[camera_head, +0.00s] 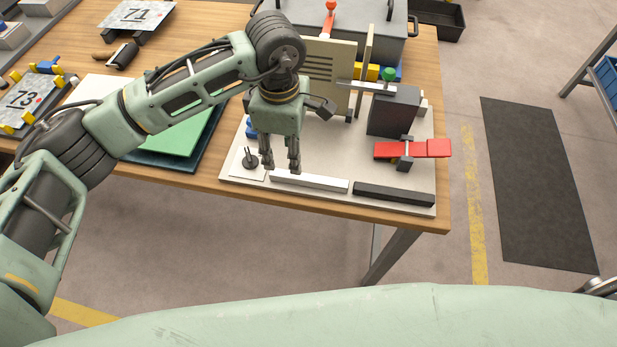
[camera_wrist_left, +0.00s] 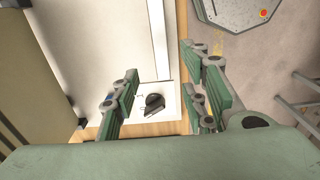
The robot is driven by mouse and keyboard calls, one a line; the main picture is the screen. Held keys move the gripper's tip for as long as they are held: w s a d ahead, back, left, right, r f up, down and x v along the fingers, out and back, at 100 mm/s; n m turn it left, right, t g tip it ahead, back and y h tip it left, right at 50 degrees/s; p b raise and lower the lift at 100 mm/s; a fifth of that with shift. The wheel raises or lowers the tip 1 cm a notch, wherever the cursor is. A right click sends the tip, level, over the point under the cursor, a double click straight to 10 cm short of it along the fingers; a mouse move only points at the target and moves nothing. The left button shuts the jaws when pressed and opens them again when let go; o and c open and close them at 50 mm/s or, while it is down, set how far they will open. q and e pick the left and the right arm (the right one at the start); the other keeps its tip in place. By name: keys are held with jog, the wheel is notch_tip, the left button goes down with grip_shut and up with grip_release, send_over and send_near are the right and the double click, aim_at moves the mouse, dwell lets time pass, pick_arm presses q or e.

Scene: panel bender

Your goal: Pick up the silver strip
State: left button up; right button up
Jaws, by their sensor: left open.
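The silver strip (camera_head: 308,182) is a pale, narrow bar lying along the front edge of a light board (camera_head: 330,140) on the wooden table. In the left wrist view the strip (camera_wrist_left: 157,40) runs down the picture, in line with the gap between my fingers. My left gripper (camera_head: 281,168) points down with open, empty fingers near the strip's left end. It also shows open in the left wrist view (camera_wrist_left: 163,80). I cannot tell its exact height above the strip. My right gripper is not in view.
A black bar (camera_head: 393,194) lies just right of the strip. A small white plate with a dark round piece (camera_head: 251,161) is at its left. Green sheets (camera_head: 178,133) lie left.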

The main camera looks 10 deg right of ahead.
aim_at(286, 173)
pick_arm(q)
jog(key=f+p, duration=0.1)
jog(key=f, duration=0.1)
jog(key=f+p, duration=0.1)
jog(key=f, duration=0.1)
jog(key=f+p, duration=0.1)
jog(key=f, duration=0.2)
jog(key=shift+s+a, duration=0.1)
jog(key=shift+a, duration=0.2)
jog(key=shift+f, duration=0.3)
jog(key=shift+c, duration=0.6)
grip_shut()
